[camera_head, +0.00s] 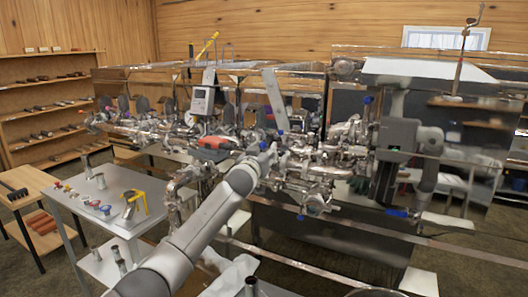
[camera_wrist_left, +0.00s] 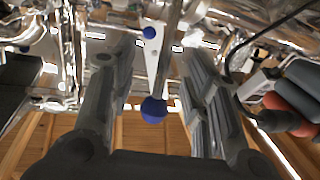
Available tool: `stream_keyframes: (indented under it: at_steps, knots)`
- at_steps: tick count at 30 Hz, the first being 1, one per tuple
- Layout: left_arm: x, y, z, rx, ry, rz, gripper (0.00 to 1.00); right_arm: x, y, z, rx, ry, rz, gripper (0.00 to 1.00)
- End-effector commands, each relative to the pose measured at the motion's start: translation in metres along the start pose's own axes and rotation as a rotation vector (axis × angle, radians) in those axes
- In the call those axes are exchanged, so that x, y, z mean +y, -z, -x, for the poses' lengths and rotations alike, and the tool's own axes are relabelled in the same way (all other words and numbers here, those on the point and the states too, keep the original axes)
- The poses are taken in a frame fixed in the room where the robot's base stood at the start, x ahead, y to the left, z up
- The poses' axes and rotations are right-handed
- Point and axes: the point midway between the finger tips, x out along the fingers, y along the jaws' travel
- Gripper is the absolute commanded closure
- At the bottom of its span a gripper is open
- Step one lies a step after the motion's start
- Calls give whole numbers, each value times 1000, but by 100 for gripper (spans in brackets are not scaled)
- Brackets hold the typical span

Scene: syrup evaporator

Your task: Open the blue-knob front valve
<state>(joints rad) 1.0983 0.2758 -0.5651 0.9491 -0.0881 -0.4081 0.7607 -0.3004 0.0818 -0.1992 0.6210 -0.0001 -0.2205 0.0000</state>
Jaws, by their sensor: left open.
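In the left wrist view, a pale lever (camera_wrist_left: 152,68) with a blue ball knob (camera_wrist_left: 154,110) at its near end lies between the two spread fingers of my left gripper (camera_wrist_left: 160,65). Another, smaller blue knob (camera_wrist_left: 150,33) shows at its far end. I see gaps between the knob and both fingers. In the head view my left gripper (camera_head: 270,150) is at the front pipework, mostly hidden by its own wrist. A blue spot (camera_head: 264,146) shows there. My right arm is at the right by the evaporator; its fingers are not clear.
Metal pipes and valves (camera_head: 315,165) crowd around the left gripper. An orange-and-black object (camera_wrist_left: 290,108) with a cable is close to its right finger in the wrist view. Another blue handle (camera_head: 397,212) is lower right. A grey table (camera_head: 150,185) with small items stands left.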

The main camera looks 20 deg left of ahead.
Motion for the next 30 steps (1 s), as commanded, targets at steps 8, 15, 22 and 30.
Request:
stream_keyframes:
  at_steps: [8, 15, 22, 30]
  knots:
    - [0, 0, -1, 1, -1, 0, 56, 0, -3, 0, -5, 0, -1, 60]
    - [0, 0, -1, 1, -1, -1, 81, 0, -3, 0, -4, 0, 0, 60]
    - [0, 0, -1, 0, -1, -1, 100, 0, -1, 0, -2, 0, 0, 60]
    - [-1, 1, -1, -1, -3, 7, 100, -1, 0, 3, 0, 1, 0, 60]
